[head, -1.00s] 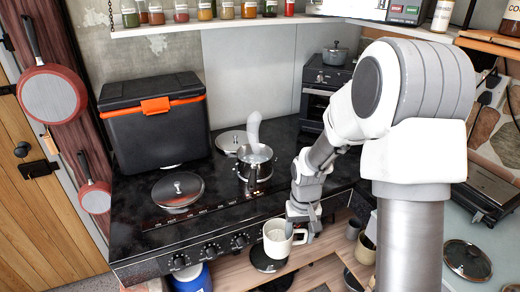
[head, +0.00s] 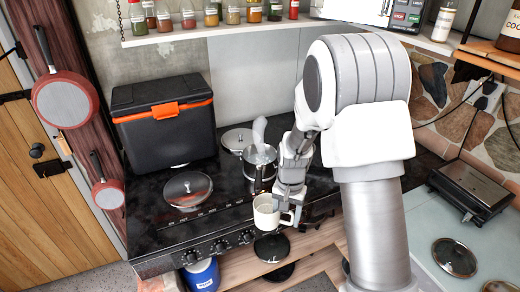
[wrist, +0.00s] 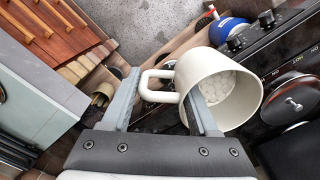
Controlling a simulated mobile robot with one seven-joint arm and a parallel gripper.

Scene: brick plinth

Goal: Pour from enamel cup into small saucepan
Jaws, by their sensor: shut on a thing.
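The cream enamel cup (head: 264,216) is in front of the stove's front edge in the head view. In the wrist view the cup (wrist: 247,98) shows pale, lumpy white contents inside. The saucepan's contents cannot be made out.
A lidded pan (head: 184,195) sits left of the saucepan, and another metal lid (head: 237,138) lies behind it. A black and orange cooler (head: 165,130) stands at the back left. Stove knobs (head: 220,246) line the front edge. A blue container (head: 202,274) is below.

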